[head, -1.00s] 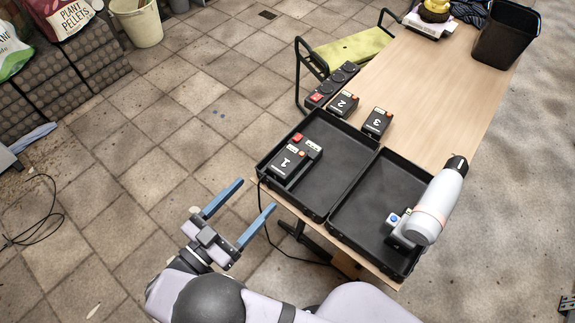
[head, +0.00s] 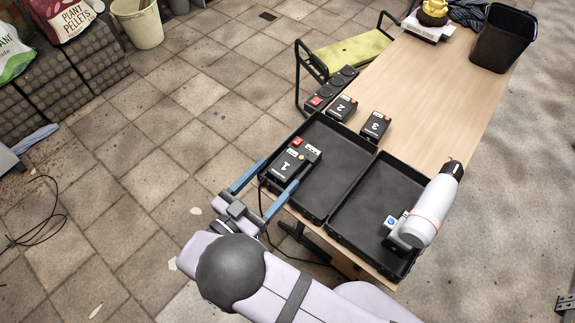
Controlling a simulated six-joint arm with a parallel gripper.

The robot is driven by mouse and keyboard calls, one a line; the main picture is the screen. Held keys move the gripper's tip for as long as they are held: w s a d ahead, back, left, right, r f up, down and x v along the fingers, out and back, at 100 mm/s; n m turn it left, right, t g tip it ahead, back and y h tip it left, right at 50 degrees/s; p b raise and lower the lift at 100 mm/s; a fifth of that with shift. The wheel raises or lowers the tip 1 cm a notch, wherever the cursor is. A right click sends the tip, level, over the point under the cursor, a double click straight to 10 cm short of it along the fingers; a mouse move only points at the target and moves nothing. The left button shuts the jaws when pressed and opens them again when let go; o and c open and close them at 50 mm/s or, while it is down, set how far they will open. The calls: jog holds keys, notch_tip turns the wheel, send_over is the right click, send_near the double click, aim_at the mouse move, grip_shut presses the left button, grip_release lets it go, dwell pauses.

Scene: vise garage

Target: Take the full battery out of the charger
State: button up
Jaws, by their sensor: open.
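A dark battery marked 1 (head: 286,168) lies in a black charger (head: 313,151) in the left black tray, near its left edge. A small red or orange patch shows at its far end, and small lights show on the charger. My gripper (head: 281,172) is open, with its two long blue fingers reaching over the tray's near left edge. One finger is to the left of battery 1 and the other to its right. I cannot tell whether they touch it. Batteries marked 2 (head: 341,108) and 3 (head: 375,125) stand on the table behind the trays.
The left tray (head: 343,170) is otherwise empty. A power strip (head: 332,88) lies at the table's left edge. A dark bin (head: 503,38) stands far right.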

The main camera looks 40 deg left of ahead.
aim_at(282, 169)
jog(key=shift+w+p, duration=0.35)
jog(key=shift+w, duration=1.55)
jog(key=c, duration=1.5)
jog(key=shift+r, duration=0.1)
notch_tip(282, 169, up, 10)
